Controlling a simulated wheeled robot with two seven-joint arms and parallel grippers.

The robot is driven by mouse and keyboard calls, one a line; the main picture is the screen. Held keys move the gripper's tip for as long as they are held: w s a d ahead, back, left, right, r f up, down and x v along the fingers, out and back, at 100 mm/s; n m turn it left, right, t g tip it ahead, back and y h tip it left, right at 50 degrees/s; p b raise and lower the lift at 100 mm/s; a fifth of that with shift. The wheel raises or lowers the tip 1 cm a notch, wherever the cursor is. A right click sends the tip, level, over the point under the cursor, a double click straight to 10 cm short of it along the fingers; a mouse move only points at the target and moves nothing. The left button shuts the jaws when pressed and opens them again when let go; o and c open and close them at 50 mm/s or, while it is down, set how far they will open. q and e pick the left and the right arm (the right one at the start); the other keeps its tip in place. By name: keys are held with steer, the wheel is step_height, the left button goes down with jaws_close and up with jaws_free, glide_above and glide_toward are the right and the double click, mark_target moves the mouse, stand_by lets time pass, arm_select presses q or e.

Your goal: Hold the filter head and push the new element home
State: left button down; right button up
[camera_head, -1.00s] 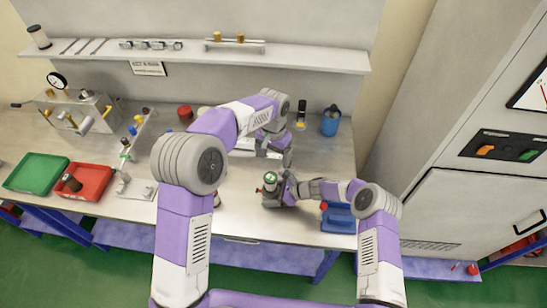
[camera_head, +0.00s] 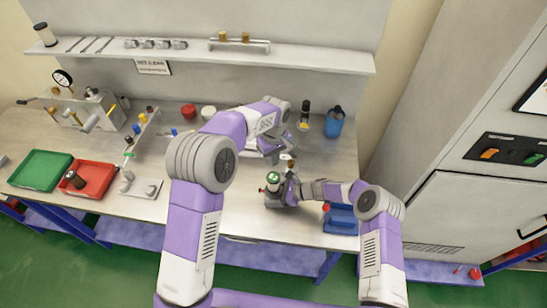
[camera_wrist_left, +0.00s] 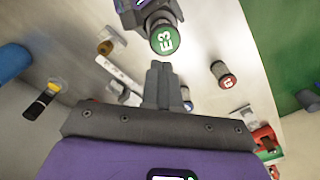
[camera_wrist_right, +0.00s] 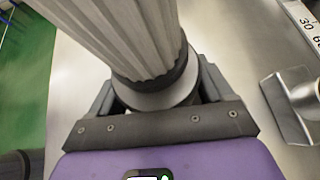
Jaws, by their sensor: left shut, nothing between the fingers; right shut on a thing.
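My right gripper (camera_head: 284,190) is shut on the grey filter head (camera_head: 273,201) above the bench front. A new element with a green top (camera_head: 273,178) stands on it. In the left wrist view the green cap reads E3 (camera_wrist_left: 165,40). In the right wrist view the pale pleated element (camera_wrist_right: 125,35) rises from a grey ring (camera_wrist_right: 157,95) between my fingers. Whether it is fully seated I cannot tell. My left gripper (camera_wrist_left: 163,75) is shut and empty, its tips pointing toward the E3 cap, seemingly apart from it. Its tips are unclear in the head view.
A red-capped cylinder (camera_wrist_left: 227,81) stands on the bench beside my left gripper. Green (camera_head: 40,170) and red (camera_head: 98,178) trays lie at left. A blue bottle (camera_head: 334,124) stands at the back right, a blue holder (camera_head: 341,218) at the front right.

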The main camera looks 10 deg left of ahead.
mark_target(273, 174)
arm_select(q)
steer(key=shift+f, duration=2.95)
steer(key=shift+f, duration=0.75)
arm_select(e)
steer(key=shift+r, duration=0.1)
arm_select(q)
steer(key=shift+r, duration=2.05)
step_height(273, 174, up, 12)
